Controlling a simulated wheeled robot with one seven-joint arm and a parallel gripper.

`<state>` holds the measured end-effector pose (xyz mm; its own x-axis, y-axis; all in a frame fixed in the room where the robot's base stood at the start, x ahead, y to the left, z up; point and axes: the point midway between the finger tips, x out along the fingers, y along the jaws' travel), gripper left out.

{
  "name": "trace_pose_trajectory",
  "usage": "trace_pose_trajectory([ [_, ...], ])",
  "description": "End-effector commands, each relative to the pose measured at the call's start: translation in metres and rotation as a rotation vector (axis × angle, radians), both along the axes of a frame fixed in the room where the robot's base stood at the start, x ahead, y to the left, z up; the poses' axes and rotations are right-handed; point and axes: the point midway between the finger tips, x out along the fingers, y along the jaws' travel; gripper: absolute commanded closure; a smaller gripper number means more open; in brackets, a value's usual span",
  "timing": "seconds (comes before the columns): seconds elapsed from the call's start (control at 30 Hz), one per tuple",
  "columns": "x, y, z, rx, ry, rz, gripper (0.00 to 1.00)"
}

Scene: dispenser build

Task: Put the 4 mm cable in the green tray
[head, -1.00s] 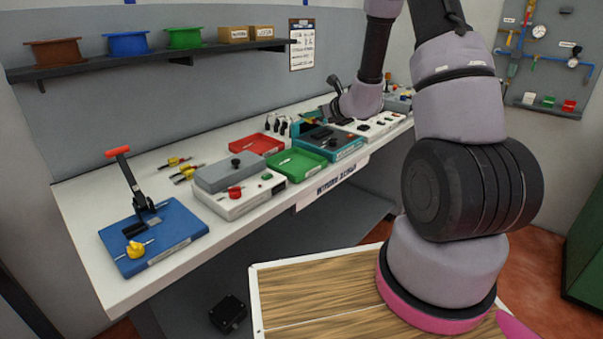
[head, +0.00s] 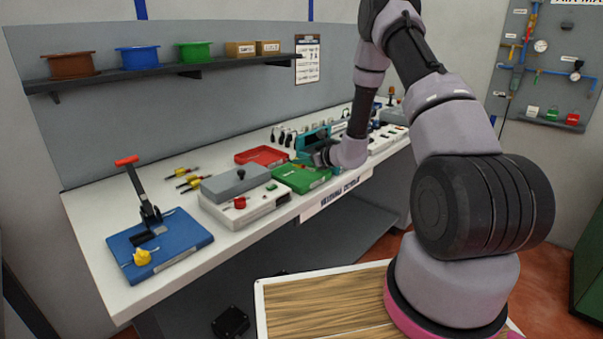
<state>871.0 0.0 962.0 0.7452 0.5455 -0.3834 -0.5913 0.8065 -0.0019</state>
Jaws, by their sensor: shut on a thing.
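The green tray (head: 292,184) lies near the front edge of the workbench, right of the grey-lidded box. My gripper (head: 306,164) is low over the tray's back right part, reaching in from the right. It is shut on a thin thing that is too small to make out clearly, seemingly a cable. I cannot tell whether that thing touches the tray floor. The fingertips are small and partly hidden by the gripper body.
A red tray (head: 247,157) lies behind the green one. A teal device (head: 309,140) stands behind my gripper. The grey-lidded box (head: 232,187) is to the left, and a blue board with a lever (head: 178,246) is farther left. Yellow-ended cables (head: 187,178) lie on the bench.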

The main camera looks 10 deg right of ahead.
Motion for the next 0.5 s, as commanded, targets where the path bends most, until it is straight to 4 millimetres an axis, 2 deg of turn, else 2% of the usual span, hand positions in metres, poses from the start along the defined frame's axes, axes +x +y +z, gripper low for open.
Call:
trace_pose_trajectory([
  [0.17, 0.0, 0.0, -0.017, 0.001, 0.001, -0.001, 1.0],
  [0.3, 0.0, 0.0, -0.039, 0.001, 0.002, -0.001, 1.0],
  [0.5, 0.0, 0.0, -0.043, -0.001, -0.002, 0.0, 1.0],
])
